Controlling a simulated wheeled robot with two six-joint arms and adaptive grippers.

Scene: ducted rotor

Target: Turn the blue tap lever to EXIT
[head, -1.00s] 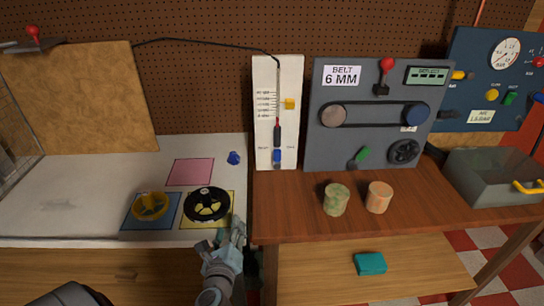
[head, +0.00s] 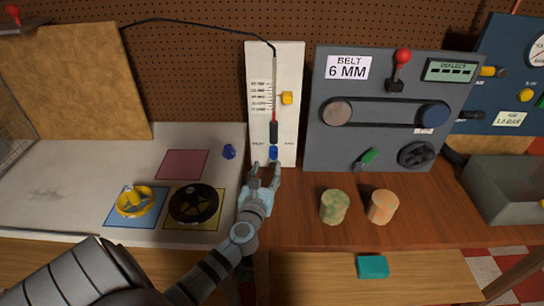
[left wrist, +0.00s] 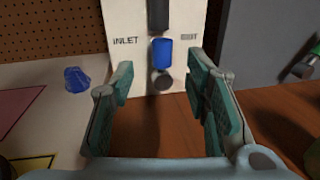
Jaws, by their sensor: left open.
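The blue tap lever (head: 273,153) sits low on the white gauge board (head: 288,70), below a dark cylinder. In the left wrist view the blue lever (left wrist: 162,52) stands upright between the printed words INLET on its left and EXIT on its right. A dark round knob (left wrist: 163,80) shows just below it. My left gripper (head: 264,172) is open and empty, just in front of and below the lever. In the left wrist view its two green-padded fingers (left wrist: 160,88) stand on either side of the lever, apparently short of it. My right gripper is not in view.
A blue knob-like piece (head: 229,151) lies on the white bench left of the board. Black (head: 194,204) and yellow (head: 134,201) wheels lie on coloured squares. The grey belt panel (head: 318,150) stands close on the right. Two short cylinders (head: 334,206) stand on the wooden table.

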